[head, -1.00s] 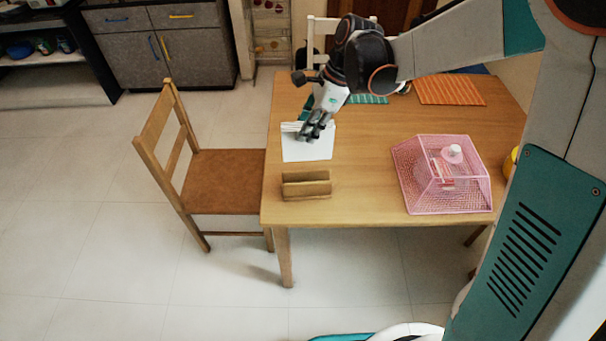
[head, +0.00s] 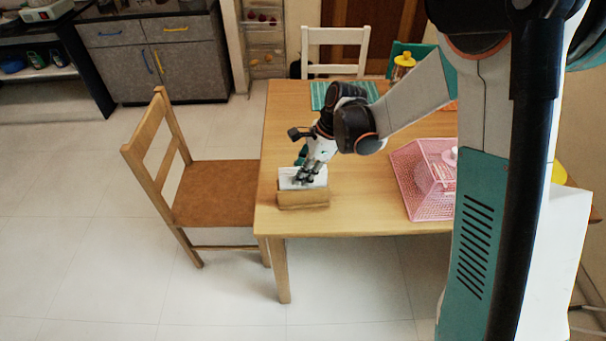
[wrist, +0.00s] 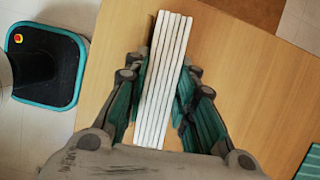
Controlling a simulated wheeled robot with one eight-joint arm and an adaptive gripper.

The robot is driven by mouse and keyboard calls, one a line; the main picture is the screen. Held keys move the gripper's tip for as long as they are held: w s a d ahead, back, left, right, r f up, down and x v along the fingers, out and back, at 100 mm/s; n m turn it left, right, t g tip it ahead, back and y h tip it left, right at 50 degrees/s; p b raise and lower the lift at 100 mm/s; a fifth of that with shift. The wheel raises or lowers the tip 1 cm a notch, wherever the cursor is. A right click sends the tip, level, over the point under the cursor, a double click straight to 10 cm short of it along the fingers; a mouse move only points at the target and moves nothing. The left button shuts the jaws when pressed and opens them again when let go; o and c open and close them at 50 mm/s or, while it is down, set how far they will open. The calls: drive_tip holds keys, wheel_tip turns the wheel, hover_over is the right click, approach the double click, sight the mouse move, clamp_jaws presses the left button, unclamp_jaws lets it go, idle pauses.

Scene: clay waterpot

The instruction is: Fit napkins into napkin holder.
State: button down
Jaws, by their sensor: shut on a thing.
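A stack of white napkins (head: 289,181) is between the fingers of my gripper (head: 310,176). In the wrist view the napkins (wrist: 162,80) show edge-on as several parallel white strips, with a finger of my gripper (wrist: 160,82) on each side. The wooden napkin holder (head: 303,200) stands near the table's left front corner. The napkins show just above and behind its front wall. My gripper hides part of them, and I cannot tell how deep they sit between the walls. Brown pieces beside the napkins in the wrist view may be the holder.
The wooden table (head: 360,215) is clear around the holder. A pink mesh cover (head: 425,185) stands to the right, partly behind my arm. A wooden chair (head: 215,185) is at the left side. A green striped mat (head: 330,93) lies at the back.

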drive_tip(key=shift+r, duration=0.1)
drive_tip(key=shift+f, duration=0.2)
drive_tip(key=c, duration=1.3)
unclamp_jaws()
drive_tip(key=shift+c, duration=0.2)
